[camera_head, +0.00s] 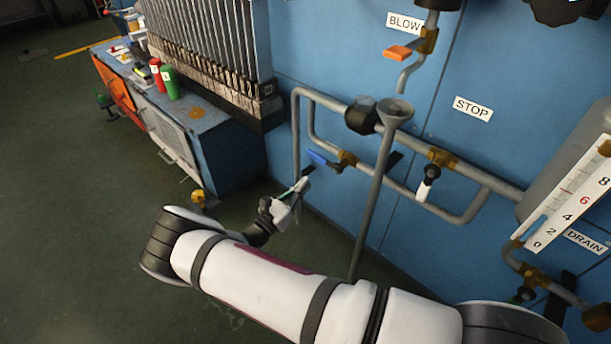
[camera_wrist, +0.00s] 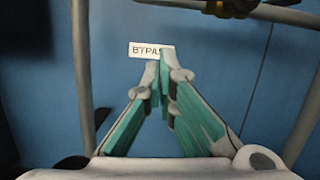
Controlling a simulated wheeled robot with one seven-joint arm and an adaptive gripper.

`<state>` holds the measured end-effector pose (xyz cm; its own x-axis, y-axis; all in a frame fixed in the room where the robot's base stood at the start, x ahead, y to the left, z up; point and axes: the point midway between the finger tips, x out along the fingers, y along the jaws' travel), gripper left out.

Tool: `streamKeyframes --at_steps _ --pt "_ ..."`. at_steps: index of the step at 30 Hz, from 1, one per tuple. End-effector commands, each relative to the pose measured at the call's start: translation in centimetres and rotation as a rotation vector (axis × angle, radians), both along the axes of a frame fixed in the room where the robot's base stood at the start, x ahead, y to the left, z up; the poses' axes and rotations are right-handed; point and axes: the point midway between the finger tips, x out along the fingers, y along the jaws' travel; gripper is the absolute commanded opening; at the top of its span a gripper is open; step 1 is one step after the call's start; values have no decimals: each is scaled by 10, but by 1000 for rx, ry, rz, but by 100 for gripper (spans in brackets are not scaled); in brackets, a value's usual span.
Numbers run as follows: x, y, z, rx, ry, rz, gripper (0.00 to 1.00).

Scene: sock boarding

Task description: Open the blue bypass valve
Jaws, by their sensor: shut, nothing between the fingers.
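The blue bypass valve handle (camera_head: 319,158) sticks out to the left of its brass valve body (camera_head: 347,159) on the lower pipe in the head view. My gripper (camera_head: 306,176) is just below and left of the handle, apart from it as far as I can tell. In the wrist view the two green-lined fingers of my gripper (camera_wrist: 163,62) meet at the tips, shut and empty. They cover part of a white BYPASS label (camera_wrist: 143,51) on the blue wall. The blue handle does not clearly show in the wrist view; a brass fitting (camera_wrist: 228,8) shows at its top edge.
Grey pipes run around the valve, and a funnel (camera_head: 396,108) tops an upright pipe in front. A white-handled valve (camera_head: 428,184) and an orange-handled valve (camera_head: 398,53) are to the right. A bench with red and green bottles (camera_head: 169,82) stands left. Open floor lies below.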

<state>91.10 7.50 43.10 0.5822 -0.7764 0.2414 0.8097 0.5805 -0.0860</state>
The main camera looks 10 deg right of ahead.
Motion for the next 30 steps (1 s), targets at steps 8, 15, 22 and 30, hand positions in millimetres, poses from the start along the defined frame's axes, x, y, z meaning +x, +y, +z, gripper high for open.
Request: streamKeyframes --at_steps 8,15,22,30 --pt "-29 43 -9 1 -1 1 0" --pt "-40 58 -15 0 -2 -1 0" --pt "-41 58 -15 0 -2 -1 0" --pt "-41 58 -15 0 -2 -1 0"
